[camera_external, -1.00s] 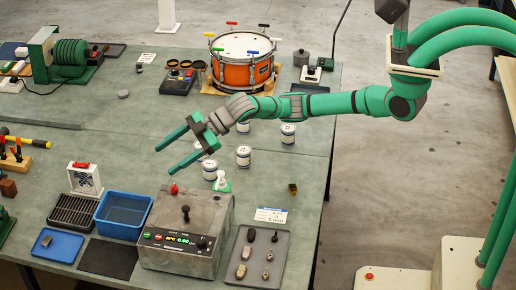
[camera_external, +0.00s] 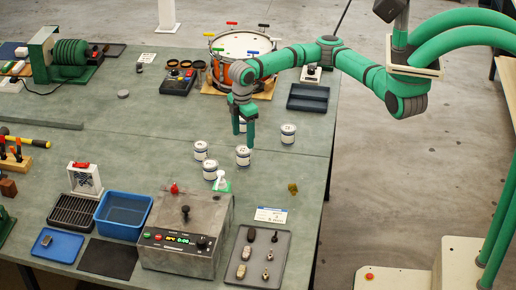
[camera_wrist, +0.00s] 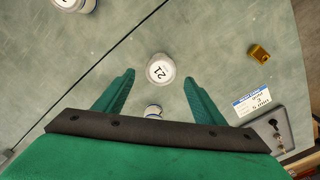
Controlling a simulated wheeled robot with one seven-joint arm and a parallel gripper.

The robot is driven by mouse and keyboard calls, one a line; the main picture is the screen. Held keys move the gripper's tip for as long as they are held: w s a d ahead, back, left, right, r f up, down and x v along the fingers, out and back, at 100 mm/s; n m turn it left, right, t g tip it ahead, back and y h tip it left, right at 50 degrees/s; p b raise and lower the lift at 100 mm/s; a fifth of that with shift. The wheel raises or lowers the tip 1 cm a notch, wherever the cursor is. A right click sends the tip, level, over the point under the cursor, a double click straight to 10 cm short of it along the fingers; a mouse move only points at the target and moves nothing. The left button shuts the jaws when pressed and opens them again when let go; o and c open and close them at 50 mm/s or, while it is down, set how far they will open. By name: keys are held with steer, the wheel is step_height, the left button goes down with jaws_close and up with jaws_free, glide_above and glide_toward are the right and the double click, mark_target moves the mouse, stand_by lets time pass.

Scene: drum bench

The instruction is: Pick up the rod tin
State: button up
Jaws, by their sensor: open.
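Several white tins with dark bands stand on the bench, including a middle one (camera_external: 243,156), a right one (camera_external: 288,134), a left one (camera_external: 200,151) and a front one (camera_external: 210,170). I cannot tell which is the rod tin. My gripper (camera_external: 243,138) points down among them, open and empty, just behind the middle tin. In the wrist view, a white-lidded tin marked 21 (camera_wrist: 161,69) shows between the tips of my open gripper (camera_wrist: 159,76). Another tin (camera_wrist: 153,111) sits below it, partly hidden by my gripper. A third tin (camera_wrist: 75,3) is cut off at the top left.
A grey control box (camera_external: 185,250), a blue bin (camera_external: 123,212) and a tray of small parts (camera_external: 280,268) stand at the front. An orange drum (camera_external: 215,80) and a dark tray (camera_external: 307,97) are behind. A yellow block (camera_external: 292,188) and a card (camera_external: 271,215) lie right of the tins.

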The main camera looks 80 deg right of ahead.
mark_target(243, 149)
steer(key=shift+a+f, duration=0.15)
steer(key=shift+f, duration=3.45)
steer(key=c, duration=1.1)
